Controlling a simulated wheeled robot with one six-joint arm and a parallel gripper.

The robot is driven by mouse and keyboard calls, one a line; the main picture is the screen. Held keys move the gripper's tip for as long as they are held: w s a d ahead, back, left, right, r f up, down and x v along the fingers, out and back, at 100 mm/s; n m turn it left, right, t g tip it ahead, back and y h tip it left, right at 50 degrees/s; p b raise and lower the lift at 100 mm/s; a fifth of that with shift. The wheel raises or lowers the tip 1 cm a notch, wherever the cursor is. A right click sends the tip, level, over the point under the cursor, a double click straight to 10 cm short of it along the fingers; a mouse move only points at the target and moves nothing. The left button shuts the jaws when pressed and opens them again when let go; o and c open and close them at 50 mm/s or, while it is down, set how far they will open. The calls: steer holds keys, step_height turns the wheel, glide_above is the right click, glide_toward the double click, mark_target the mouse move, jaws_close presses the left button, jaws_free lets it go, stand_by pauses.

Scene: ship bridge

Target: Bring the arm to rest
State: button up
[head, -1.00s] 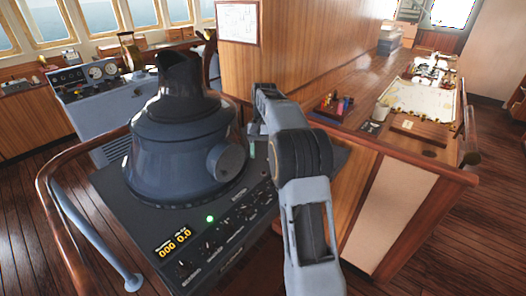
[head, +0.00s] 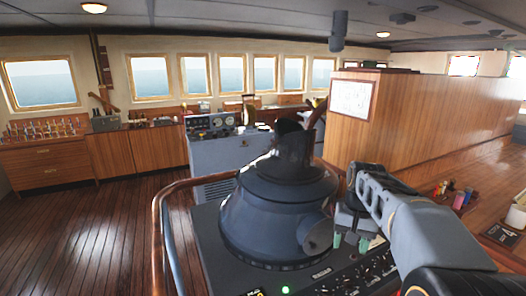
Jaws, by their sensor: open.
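My arm (head: 425,235) reaches in from the lower right of the head view, and its far end bends down over the dark console. My gripper (head: 350,242) hangs at that end, pointing down beside the radar pedestal (head: 275,215). Its two green-tipped fingers are apart, with nothing seen between them. I cannot tell whether the fingertips touch the console top (head: 225,270). The arm partly hides the right side of the console.
A wooden handrail (head: 160,220) curves around the console's left side. A wooden partition (head: 430,125) and a counter with small coloured items (head: 455,195) stand to the right. A grey instrument console (head: 215,150) is behind. The floor (head: 85,235) at left is open.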

steer(key=s+a+f+n+t, duration=0.1)
steer(key=s+a+f+t, duration=0.1)
steer(key=s, duration=0.5)
steer(key=s+a+f+n+t, duration=0.2)
steer(key=s+a+t, duration=0.1)
steer(key=s, duration=0.4)
steer(key=shift+a+f+n+h, duration=0.3)
steer(key=shift+a+h, duration=0.1)
steer(key=shift+a, duration=0.1)
